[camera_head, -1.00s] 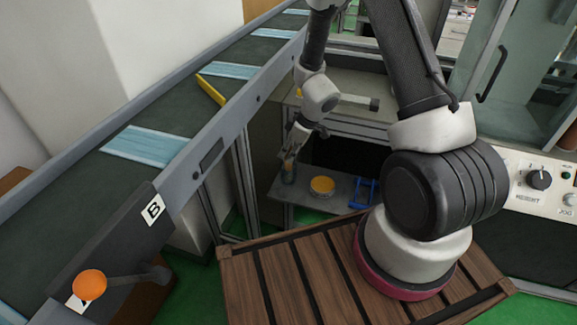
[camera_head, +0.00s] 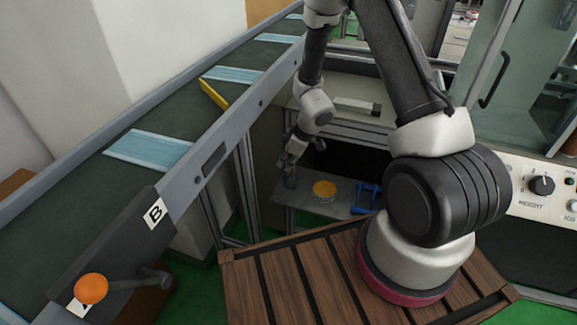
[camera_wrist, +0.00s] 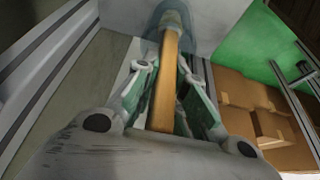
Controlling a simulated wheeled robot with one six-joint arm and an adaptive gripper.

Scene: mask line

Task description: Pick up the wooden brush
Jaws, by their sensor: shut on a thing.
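The wooden brush (camera_wrist: 165,95) shows in the wrist view as a long light-brown handle running up between my gripper's fingers. Its far end lies within a clear, glass-like cup (camera_wrist: 187,18). My gripper (camera_wrist: 166,78) is shut on the handle, with one finger on each side. In the head view my gripper (camera_head: 290,164) points down over the cup (camera_head: 290,181) on a low grey shelf (camera_head: 306,203). The brush is mostly hidden there, and its bristles cannot be made out.
A round yellow-topped container (camera_head: 324,189) and a blue frame-like object (camera_head: 365,198) stand right of the cup. The conveyor (camera_head: 150,115) with blue masks rises on the left. Cardboard boxes (camera_wrist: 250,110) lie on the right in the wrist view.

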